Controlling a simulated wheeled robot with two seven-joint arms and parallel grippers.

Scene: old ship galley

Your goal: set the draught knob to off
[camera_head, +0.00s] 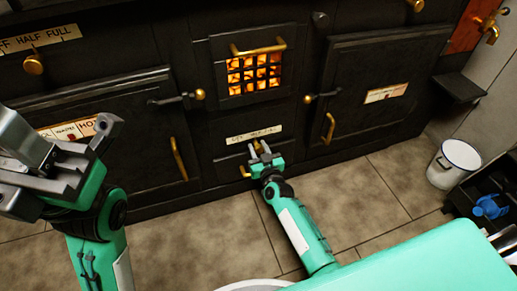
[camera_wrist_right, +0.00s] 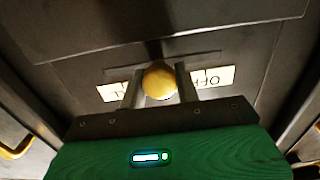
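The brass knob (camera_wrist_right: 159,82) sits between the two fingers of my right gripper (camera_wrist_right: 160,86) in the right wrist view. The fingers stand close against both its sides. Behind it is a cream label plate (camera_wrist_right: 213,77), upside down, with OFF on the right; the knob covers its middle. In the head view the plate (camera_head: 253,133) reads OFF, HALF, FULL from left to right, below the fire grate. There my right gripper (camera_head: 260,150) is just under the plate and largely hides the knob. My left gripper (camera_head: 62,150) is open and empty at the left.
Another brass knob (camera_head: 33,64) is under a similar plate (camera_head: 40,40) at upper left. A glowing grate door (camera_head: 257,48) is above my right gripper, between two oven doors (camera_head: 385,85). A white bucket (camera_head: 453,163) stands on the tiled floor at right.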

